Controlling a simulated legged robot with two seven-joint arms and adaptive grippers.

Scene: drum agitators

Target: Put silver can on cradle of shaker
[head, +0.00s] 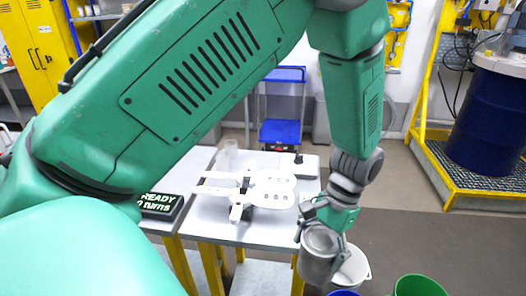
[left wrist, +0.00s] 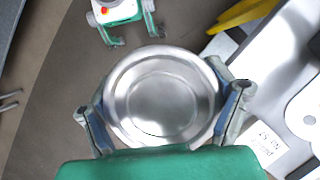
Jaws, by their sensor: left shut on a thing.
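The silver can (head: 319,257) hangs in my left gripper (head: 325,222), beside the right front corner of the table and apart from the shaker. In the left wrist view the can's round top (left wrist: 160,97) faces the camera, and the two fingers of my left gripper (left wrist: 165,115) are shut on its sides. The shaker (head: 262,190) stands on the table with a white, flat, lobed cradle; no can shows on it. Part of it shows at the right of the left wrist view. My right gripper (left wrist: 130,35) shows at the top there, fingers apart and empty.
The grey table (head: 210,215) has yellow legs. A black display (head: 160,205) reading READY stands left of the shaker. A blue drum (head: 488,125) stands far right.

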